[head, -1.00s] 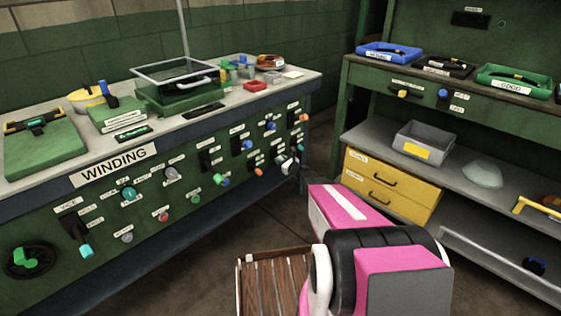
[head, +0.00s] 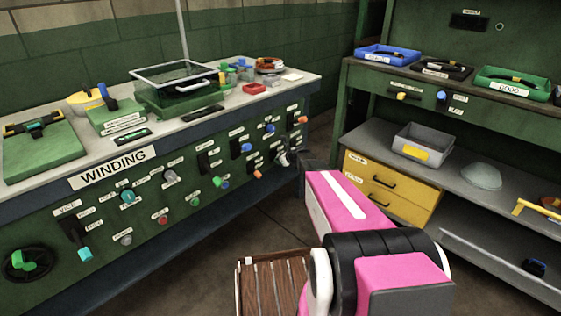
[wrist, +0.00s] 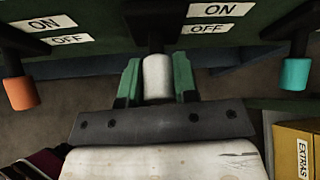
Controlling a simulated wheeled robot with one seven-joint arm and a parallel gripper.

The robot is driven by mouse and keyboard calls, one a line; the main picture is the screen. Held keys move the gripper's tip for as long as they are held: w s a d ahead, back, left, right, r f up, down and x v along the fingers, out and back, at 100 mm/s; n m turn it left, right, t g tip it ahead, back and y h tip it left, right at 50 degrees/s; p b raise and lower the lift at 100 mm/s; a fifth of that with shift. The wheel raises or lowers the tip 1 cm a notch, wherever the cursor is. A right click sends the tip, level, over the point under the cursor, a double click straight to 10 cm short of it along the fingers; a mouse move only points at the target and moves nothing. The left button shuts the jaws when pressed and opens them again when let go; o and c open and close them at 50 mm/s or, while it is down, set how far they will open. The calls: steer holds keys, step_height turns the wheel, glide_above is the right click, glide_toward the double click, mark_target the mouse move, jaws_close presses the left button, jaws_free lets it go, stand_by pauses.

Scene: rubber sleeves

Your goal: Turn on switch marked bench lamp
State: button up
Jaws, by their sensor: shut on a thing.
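My gripper (wrist: 157,80) has green fingers on either side of a white switch handle (wrist: 157,72) in the wrist view, shut on it. The handle hangs from a dark slot in the green panel, below the level of the OFF label beside it. An ON label (wrist: 220,9) sits above that OFF label (wrist: 209,29). In the head view the white handle (head: 283,159) is small at the right end of the WINDING bench panel, with my arm reaching to it. The switch's name label is not readable, so I cannot tell whether it says bench lamp.
In the wrist view an orange handle (wrist: 20,93) is at left and a turquoise handle (wrist: 295,74) at right. A yellow drawer unit (head: 388,188) stands right of my arm. The WINDING panel (head: 150,215) carries several other knobs and switches.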

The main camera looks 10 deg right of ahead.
steer(key=shift+r+g, duration=0.25)
steer(key=shift+g, duration=0.15)
steer(key=shift+w+r+h, duration=0.1)
steer(key=shift+h, duration=0.4)
steer(key=o, duration=0.9)
steer(key=v, duration=1)
steer(key=shift+d+r, duration=0.2)
steer(key=shift+r, duration=0.15)
